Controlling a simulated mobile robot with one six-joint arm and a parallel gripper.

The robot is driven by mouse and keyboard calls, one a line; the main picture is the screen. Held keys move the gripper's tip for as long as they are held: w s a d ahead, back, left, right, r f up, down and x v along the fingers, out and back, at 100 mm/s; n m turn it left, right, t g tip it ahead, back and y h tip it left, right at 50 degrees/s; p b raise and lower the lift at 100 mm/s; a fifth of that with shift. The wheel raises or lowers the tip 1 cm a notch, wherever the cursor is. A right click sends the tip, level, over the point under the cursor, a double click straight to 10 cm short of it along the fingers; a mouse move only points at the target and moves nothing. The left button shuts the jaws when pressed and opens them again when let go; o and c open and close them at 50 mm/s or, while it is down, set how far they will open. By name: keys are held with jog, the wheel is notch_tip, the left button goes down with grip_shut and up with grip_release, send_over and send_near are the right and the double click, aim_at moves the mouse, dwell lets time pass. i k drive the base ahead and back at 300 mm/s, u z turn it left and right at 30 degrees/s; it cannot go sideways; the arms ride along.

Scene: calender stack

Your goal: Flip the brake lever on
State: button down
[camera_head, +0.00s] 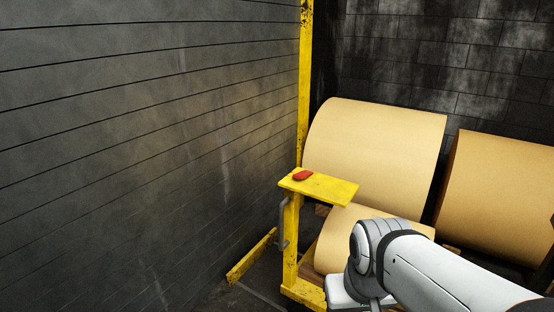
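A small red piece (303,175) lies on the plate's left end. A grey upright bar (283,225) like a handle or lever is on the left side of the stand's yellow post (291,245). I cannot tell for sure which of these two is the brake lever, or what position it is in. My white arm reaches in from the lower right and ends just right of the post, below the plate. My gripper's fingers do not show; they are below the frame or hidden by the arm.
A tall yellow post (304,80) rises behind the plate. A yellow foot bar (252,256) lies on the floor by the grey panelled wall (130,150). Little floor is free left of the stand.

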aim_at(303, 174)
jog(key=u, duration=0.1)
jog(key=i, duration=1.4)
jog(key=z, duration=0.65)
